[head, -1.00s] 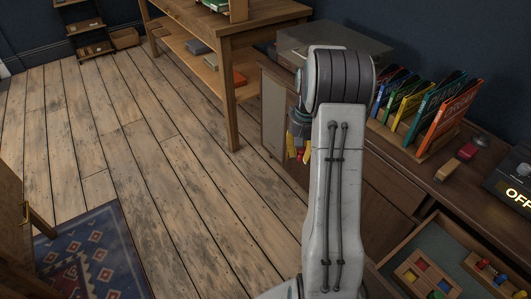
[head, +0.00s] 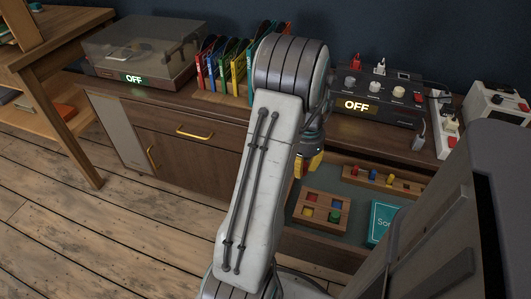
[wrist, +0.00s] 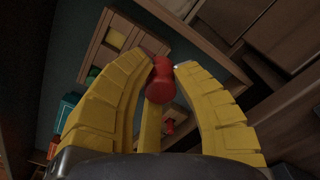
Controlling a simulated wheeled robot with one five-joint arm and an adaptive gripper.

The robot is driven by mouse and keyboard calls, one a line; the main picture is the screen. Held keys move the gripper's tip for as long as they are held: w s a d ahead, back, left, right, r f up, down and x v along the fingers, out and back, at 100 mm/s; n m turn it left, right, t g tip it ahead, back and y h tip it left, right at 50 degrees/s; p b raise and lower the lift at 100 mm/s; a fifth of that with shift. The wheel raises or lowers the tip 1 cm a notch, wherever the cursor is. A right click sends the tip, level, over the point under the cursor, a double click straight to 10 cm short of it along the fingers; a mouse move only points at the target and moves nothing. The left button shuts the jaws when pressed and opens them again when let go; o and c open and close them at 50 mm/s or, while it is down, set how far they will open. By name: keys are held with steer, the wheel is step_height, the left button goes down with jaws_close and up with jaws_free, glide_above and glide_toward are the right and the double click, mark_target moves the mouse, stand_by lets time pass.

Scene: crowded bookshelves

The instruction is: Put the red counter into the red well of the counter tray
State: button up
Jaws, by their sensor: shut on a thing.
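My gripper (head: 309,165) hangs over the open drawer, above and near the back edge of the wooden counter tray (head: 300,218) in the head view. In the wrist view my gripper (wrist: 164,66) has its yellow fingers closed on the rounded red counter (wrist: 160,83) at their tips. The tray (wrist: 91,52) shows at upper left there, apart from the held counter. In the head view, red (head: 312,197), yellow, blue and green wells show; the red well is at the tray's back left. In the wrist view the yellow well is clear and the red well cannot be made out.
A wooden holder (head: 357,178) with several coloured pieces lies behind the tray in the drawer. A teal box (head: 381,222) stands right of the tray. A black control unit (head: 378,105) and a book rack (head: 215,97) stand on the cabinet top above.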

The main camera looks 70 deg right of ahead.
mark_target(312, 199)
steer(key=s+m, duration=0.1)
steer(key=m, duration=0.3)
steer(key=s+f+m, duration=0.1)
steer(key=s+m, duration=0.1)
steer(key=m, duration=0.3)
steer(key=s+f+m, duration=0.1)
steer(key=m, duration=0.4)
steer(key=shift+s+a+f, duration=0.1)
steer(key=shift+s+a, duration=0.1)
steer(key=shift+f+m+b, duration=0.15)
steer(key=shift+m+b, duration=0.15)
steer(key=shift+f+b, duration=3)
steer(key=shift+f, duration=0.9)
steer(key=o, duration=0.9)
